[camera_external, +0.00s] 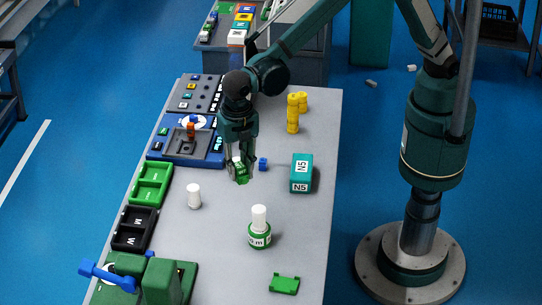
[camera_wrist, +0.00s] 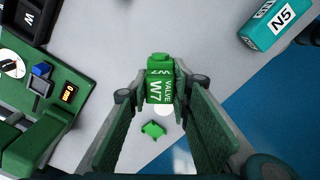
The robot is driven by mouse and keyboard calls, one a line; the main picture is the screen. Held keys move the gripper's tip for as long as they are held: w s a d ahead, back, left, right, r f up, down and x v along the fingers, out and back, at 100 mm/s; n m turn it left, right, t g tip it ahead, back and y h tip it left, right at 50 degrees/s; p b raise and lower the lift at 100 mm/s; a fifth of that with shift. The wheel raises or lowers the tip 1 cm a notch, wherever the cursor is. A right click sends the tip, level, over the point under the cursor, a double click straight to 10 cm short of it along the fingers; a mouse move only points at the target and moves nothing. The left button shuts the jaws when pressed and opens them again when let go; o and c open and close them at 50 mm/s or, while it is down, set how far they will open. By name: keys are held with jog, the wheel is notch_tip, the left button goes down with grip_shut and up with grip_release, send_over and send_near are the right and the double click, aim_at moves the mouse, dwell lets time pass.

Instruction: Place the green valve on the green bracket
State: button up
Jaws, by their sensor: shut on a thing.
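My gripper (camera_external: 240,176) is shut on the green valve (camera_external: 239,169) and holds it above the middle of the grey table. In the wrist view the valve (camera_wrist: 159,88), marked "VALVE W7", sits between the fingertips (camera_wrist: 162,92). The green bracket (camera_external: 284,284), a small flat piece with notched ends, lies at the table's near right. It also shows in the wrist view (camera_wrist: 153,130), below the valve and between the fingers. The valve and bracket are well apart. The valve hides part of a white round thing in the wrist view.
A white-capped green bottle (camera_external: 259,232) stands between gripper and bracket. A teal N5 box (camera_external: 301,174), white cylinder (camera_external: 194,196), blue cube (camera_external: 263,163) and yellow part (camera_external: 293,115) stand around. Trays (camera_external: 134,228) line the left edge; a green station (camera_external: 160,283) is near left.

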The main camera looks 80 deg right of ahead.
jog(key=s+a+n, duration=0.3)
jog(key=s+a, duration=0.4)
jog(key=a, duration=0.6)
jog(key=n+p, duration=0.1)
jog(key=n, duration=0.2)
send_over(284, 284)
notch_tip(284, 284, down, 4)
jog(key=shift+f, duration=0.8)
notch_tip(284, 284, down, 6)
jog(key=shift+f, duration=0.15)
jog(key=shift+f, duration=0.1)
jog(key=shift+f, duration=1.75)
jog(key=shift+f+b, duration=0.55)
jog(key=shift+f, duration=0.1)
